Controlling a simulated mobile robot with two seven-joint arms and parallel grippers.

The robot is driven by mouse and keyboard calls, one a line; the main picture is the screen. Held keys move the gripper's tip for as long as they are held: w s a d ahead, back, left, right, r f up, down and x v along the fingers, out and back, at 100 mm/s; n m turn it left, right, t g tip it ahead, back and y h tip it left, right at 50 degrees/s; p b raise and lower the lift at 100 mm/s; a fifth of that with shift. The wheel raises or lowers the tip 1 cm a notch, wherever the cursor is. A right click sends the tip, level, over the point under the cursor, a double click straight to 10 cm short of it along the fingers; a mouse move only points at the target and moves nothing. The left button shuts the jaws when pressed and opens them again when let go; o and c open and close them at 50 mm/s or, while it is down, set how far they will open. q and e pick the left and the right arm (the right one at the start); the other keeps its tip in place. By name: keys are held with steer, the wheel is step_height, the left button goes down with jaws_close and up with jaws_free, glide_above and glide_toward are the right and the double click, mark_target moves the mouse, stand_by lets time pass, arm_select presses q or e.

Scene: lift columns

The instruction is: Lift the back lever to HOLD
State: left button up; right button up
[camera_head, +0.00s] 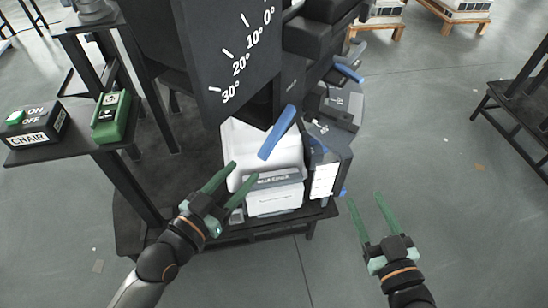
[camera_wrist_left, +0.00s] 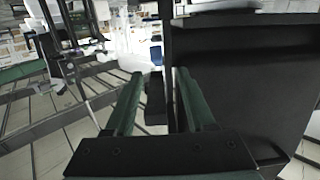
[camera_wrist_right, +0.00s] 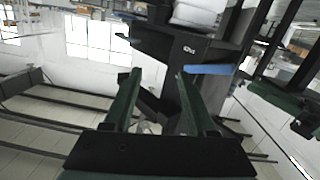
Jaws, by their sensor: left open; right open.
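Several blue levers show on the dark chair-like machine. One large blue lever (camera_head: 278,132) stands tilted in front of a white seat part. A second blue lever (camera_head: 348,73) is further back on the right side. A small blue piece (camera_head: 343,190) sits low at the right. I cannot tell which is the back lever, and no HOLD mark is readable. My left gripper (camera_head: 243,172) is open and empty, in front of the white part and below the large lever. My right gripper (camera_head: 365,199) is open over the floor, right of the machine. A blue lever (camera_wrist_right: 208,69) shows beyond its fingers.
An angle scale panel (camera_head: 235,50) rises above the seat part. A side shelf at left holds a CHAIR ON/OFF box (camera_head: 34,126) and a green device (camera_head: 111,117). A dark rack (camera_head: 515,100) stands at far right.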

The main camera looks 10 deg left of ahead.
mark_target(274, 138)
arm_select(q)
steer(key=shift+t+h, duration=0.3)
steer(key=b+x, duration=0.2)
steer(key=x, duration=1)
steer(key=shift+w+d+r+b, duration=0.1)
steer(key=shift+d+b, duration=0.1)
steer(key=shift+b, duration=0.2)
steer(key=shift+w+d, duration=0.15)
steer(key=shift+w, duration=0.15)
arm_select(e)
step_height(274, 138, up, 12)
steer(key=s+a+n+t+y, duration=0.1)
steer(key=n+t+y, duration=0.2)
steer(key=t, duration=0.1)
steer(key=shift+s+f+t+y, duration=0.25)
steer(key=shift+s+t+y, duration=0.1)
steer(key=shift+t+y, duration=0.05)
arm_select(q)
jaws_close()
